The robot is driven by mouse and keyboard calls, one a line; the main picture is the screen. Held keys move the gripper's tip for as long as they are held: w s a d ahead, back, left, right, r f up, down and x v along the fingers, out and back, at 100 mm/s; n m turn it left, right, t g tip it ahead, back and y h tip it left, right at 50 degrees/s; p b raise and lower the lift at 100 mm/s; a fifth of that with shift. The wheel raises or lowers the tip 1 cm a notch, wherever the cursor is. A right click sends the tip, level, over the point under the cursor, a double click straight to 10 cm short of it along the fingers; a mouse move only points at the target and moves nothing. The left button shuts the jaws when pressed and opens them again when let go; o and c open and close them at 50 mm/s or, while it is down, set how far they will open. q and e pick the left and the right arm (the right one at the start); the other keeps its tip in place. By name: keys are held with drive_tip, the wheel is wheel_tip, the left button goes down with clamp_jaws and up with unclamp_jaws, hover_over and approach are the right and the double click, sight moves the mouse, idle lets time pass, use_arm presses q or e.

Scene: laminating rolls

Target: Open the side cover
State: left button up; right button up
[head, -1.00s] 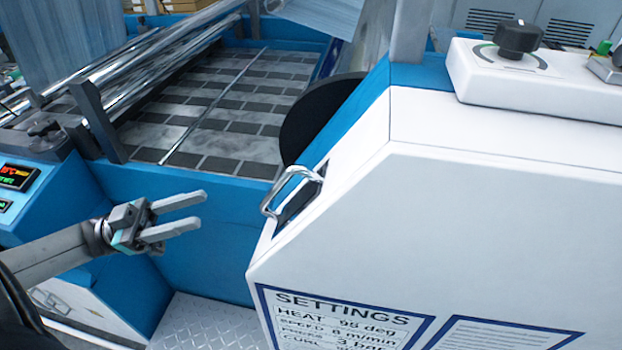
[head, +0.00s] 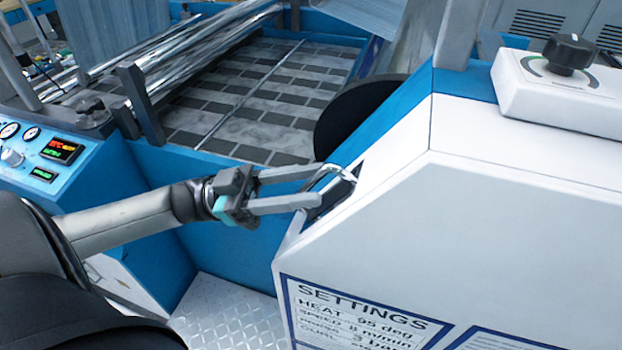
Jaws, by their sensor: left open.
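The white side cover (head: 450,240) fills the right of the head view, with a settings label on its front. Its metal handle (head: 341,170) sits on the sloped upper left edge, over a dark recess. My left gripper (head: 318,185) is open at the handle, coming from the left. Its two fingers reach to either side of the handle, and part of the handle is hidden by them. I cannot tell whether they touch it. The cover looks closed. My right gripper is not in view.
A blue machine frame (head: 225,180) and a patterned bed (head: 260,95) lie behind. A control panel (head: 40,160) stands at the left. A knob box (head: 560,95) sits on top of the cover. A dark roll (head: 345,115) is close behind the handle. A metal floor plate (head: 225,315) lies below.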

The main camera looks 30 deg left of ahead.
use_arm(q)
drive_tip(key=shift+w+d+r, duration=0.2)
drive_tip(key=shift+d+r, duration=0.05)
drive_tip(key=shift+d, duration=0.35)
clamp_jaws()
idle(1.1)
